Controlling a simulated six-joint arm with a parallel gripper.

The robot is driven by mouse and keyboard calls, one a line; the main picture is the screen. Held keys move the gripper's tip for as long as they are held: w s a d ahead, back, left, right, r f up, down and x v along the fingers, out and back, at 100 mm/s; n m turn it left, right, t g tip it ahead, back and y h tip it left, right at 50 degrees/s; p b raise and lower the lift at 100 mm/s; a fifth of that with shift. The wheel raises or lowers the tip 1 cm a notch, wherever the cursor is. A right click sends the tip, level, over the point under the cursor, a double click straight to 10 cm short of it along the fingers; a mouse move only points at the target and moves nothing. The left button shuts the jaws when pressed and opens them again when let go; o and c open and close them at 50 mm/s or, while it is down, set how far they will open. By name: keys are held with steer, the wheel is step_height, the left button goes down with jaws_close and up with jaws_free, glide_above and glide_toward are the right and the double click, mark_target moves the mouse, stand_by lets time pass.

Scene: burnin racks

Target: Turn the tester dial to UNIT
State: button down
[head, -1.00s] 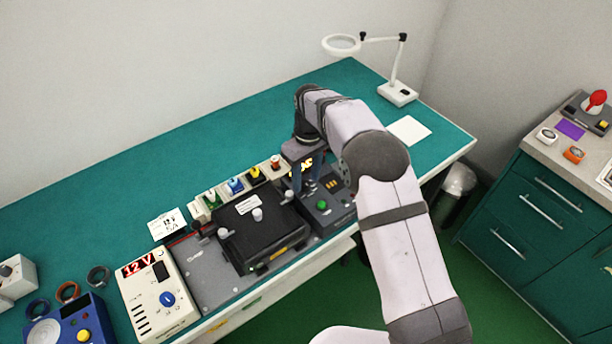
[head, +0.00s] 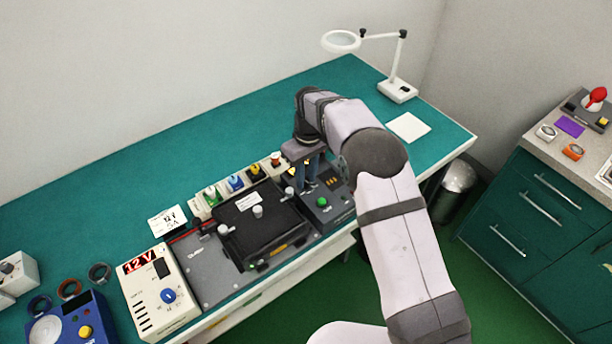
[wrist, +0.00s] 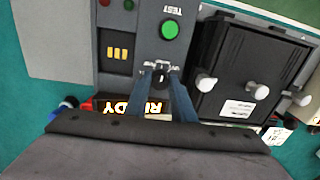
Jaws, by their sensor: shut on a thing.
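The tester (head: 338,208) is a dark grey panel at the right end of the equipment row, with a green TEST button (wrist: 169,29). Its small black dial (wrist: 161,78) sits below that button in the wrist view, with small white markings around it. My gripper (wrist: 162,90) points down over the tester, its two blue-grey fingers shut on the dial, one on each side. In the head view my gripper (head: 307,182) hides the dial. The markings are too small to read, so the dial's setting cannot be told.
A lit READY display (wrist: 130,107) shows upside down beside the fingers. A black lidded box (head: 262,225) with light knobs stands close to the tester. A 12 V supply (head: 158,295) is at the left. The bench behind the row is largely clear.

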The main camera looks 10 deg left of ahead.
mark_target(307, 180)
steer(key=shift+m, duration=0.3)
steer(key=m, duration=0.3)
steer(key=shift+b, duration=0.4)
steer(key=shift+a+m, duration=0.1)
steer(key=shift+m, duration=1.9)
steer(key=shift+r, duration=0.1)
steer(key=c, duration=1.5)
jaws_free()
steer(key=shift+d+r+b, duration=0.2)
steer(key=shift+r+b, duration=1.25)
steer(key=shift+r, duration=2.2)
